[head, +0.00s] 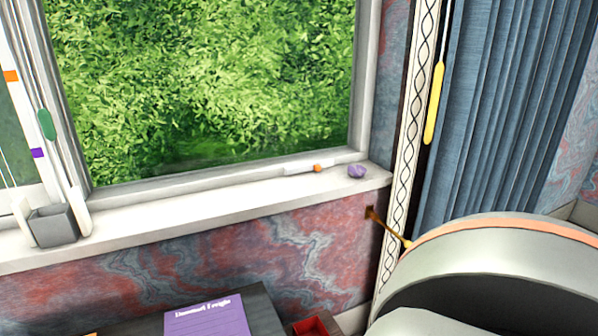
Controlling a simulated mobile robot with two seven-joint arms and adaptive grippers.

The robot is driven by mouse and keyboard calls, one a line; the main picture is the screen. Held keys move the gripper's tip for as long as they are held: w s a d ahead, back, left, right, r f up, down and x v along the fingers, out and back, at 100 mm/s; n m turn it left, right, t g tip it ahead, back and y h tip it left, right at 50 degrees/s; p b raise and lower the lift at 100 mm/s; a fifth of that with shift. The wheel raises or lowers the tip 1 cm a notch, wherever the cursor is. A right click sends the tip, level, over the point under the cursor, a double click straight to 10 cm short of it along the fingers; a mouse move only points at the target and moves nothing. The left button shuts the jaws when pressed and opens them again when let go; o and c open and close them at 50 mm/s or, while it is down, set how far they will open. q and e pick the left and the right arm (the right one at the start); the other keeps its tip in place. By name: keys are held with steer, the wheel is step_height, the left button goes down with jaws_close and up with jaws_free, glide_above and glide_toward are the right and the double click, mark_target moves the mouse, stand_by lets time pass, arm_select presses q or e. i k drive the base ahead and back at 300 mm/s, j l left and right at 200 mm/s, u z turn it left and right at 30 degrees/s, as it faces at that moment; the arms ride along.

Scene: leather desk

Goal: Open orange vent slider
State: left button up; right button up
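A small orange piece (317,168) sits on a short white strip (298,170) along the bottom of the window frame, near its right end. It looks like a slider knob; whether the vent is open or shut is too small to tell. An orange square (11,76) also shows on the white frame at the far left, with a purple square (38,153) below it. I cannot tell for certain which orange piece is the vent slider. Neither of my grippers is in view.
A purple lump (357,171) lies on the white sill (200,218) near the strip. A grey box (54,225) stands at the sill's left. A blue curtain (505,120) hangs at right. A purple sheet (207,318) and a red tray (312,327) are below.

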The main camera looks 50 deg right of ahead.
mark_target(316, 167)
steer(key=k+l, duration=0.1)
steer(key=l, duration=0.3)
steer(key=k+l, duration=0.1)
steer(key=l, duration=0.3)
steer(key=k+l+z, duration=0.1)
steer(key=l, duration=0.3)
steer(key=k+l, duration=0.1)
steer(key=l, duration=0.3)
